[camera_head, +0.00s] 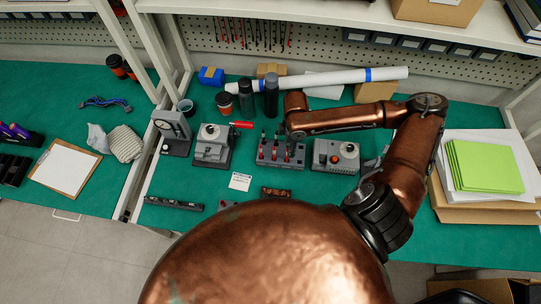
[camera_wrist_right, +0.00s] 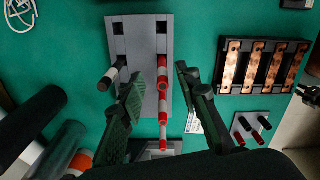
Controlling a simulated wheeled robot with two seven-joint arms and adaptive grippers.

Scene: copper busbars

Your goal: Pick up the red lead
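In the wrist view a grey block (camera_wrist_right: 141,40) carries a column of red and white banded pieces (camera_wrist_right: 163,87), which look like red leads or plugs. A black post with a pale band (camera_wrist_right: 112,73) stands to their left. My right gripper (camera_wrist_right: 159,76) is open, with one finger either side of the red pieces, and nothing is visibly clamped. In the head view the wrist of my right arm hangs over a grey block with black and red posts (camera_head: 268,153), hiding part of it. Which red piece is the lead I cannot tell. My left gripper is not in view.
A grey box with a knob (camera_head: 336,154) stands just right, and another grey device (camera_head: 212,148) left. A black holder with copper bars (camera_wrist_right: 262,66) sits near the gripper.

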